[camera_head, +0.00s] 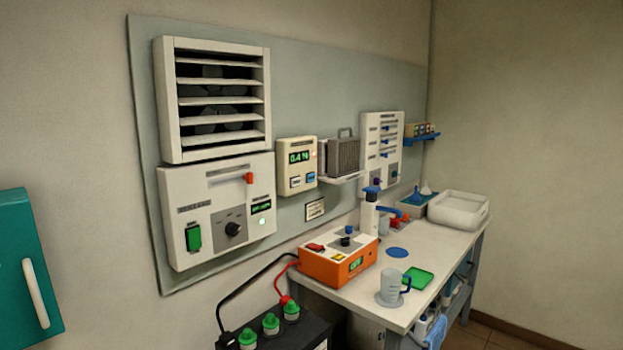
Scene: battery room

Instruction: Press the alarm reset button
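A small cream wall unit (297,160) with a green display that seems to read 0.4 % hangs right of the vent on the grey-green wall panel. Two small buttons sit below its display: a blue one (310,177) at the right and a pale one (295,182) at the left. A small reddish light shows beside the display. The button labels are too small to read, so I cannot tell which is the alarm reset button. My gripper is not in view.
A louvred vent (215,100) hangs above a control box (220,208) with a green switch, dial and red-tipped lever. An orange charger (338,262), beaker (390,287) and white tray (458,210) stand on the bench (440,260). A black battery (285,333) and teal cabinet (20,270) are nearer.

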